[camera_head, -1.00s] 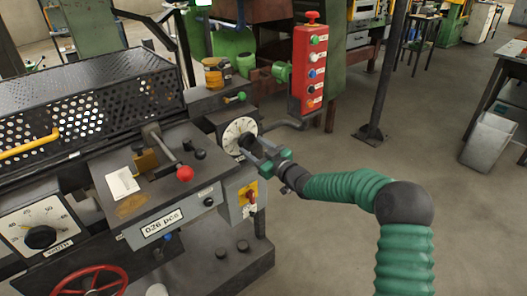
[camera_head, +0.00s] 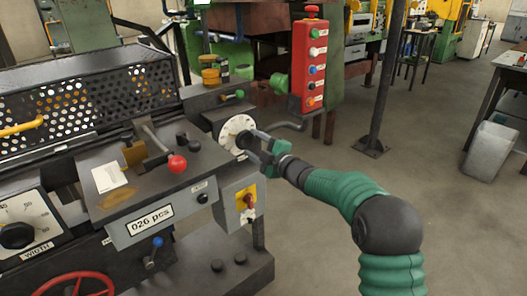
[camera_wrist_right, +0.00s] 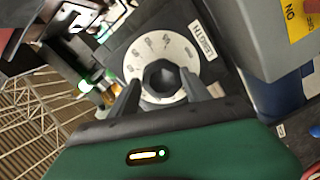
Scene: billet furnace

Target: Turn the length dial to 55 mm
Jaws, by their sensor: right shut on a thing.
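The length dial (camera_head: 230,127) is a round white scale with a black knob on the machine's right end. In the right wrist view the dial (camera_wrist_right: 186,55) fills the upper middle, beside a LENGTH label (camera_wrist_right: 202,40). Its black knob (camera_wrist_right: 161,76) sits between the fingers; the scale numbers are too small to read surely. My right gripper (camera_head: 250,143) reaches in from the right and is shut on the knob. In the right wrist view its two fingers (camera_wrist_right: 166,98) flank the knob. My left gripper is not in view.
A WIDTH dial (camera_head: 18,235) is at the lower left. A red-knobbed lever (camera_head: 177,164) stands on the machine top. A yellow switch panel (camera_head: 246,198) is below the length dial. A red button box (camera_head: 316,62) hangs behind.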

